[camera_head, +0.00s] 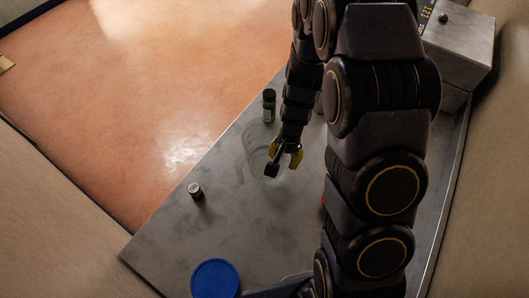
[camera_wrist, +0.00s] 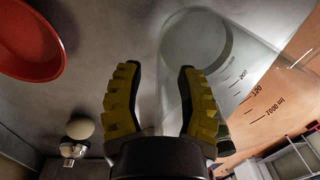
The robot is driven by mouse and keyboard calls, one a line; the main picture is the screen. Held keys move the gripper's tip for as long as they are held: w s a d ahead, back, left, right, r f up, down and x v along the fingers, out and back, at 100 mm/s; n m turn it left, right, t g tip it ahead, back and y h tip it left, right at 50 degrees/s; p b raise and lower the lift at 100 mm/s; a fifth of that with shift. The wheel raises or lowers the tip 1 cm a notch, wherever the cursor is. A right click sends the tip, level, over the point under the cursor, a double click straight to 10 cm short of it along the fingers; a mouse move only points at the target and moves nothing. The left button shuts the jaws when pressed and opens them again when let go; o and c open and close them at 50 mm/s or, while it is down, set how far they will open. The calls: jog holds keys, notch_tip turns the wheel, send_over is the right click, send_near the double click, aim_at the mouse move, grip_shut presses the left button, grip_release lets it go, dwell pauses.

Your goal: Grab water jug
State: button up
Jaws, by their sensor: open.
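The water jug is clear and hard to see against the grey worktop. In the wrist view, the jug (camera_wrist: 240,75) shows dark volume marks, including 1000 ml, and a round end near the top. In the head view, the jug (camera_head: 256,157) is a faint outline just left of my gripper (camera_head: 283,165). My gripper is open, with its yellow ridged fingers apart. In the wrist view, my gripper (camera_wrist: 160,88) has the jug's clear wall passing behind its right finger. I cannot tell whether a finger touches the jug.
A dark bottle (camera_head: 268,106) stands behind the jug, and a small dark jar (camera_head: 195,191) stands to the left. A blue round item (camera_head: 215,279) lies at the front. A red bowl (camera_wrist: 28,42) and a pale rounded object (camera_wrist: 80,128) are left of my fingers.

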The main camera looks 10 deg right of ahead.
jog(key=shift+f, duration=0.4)
grip_shut()
jog(key=shift+r, duration=0.15)
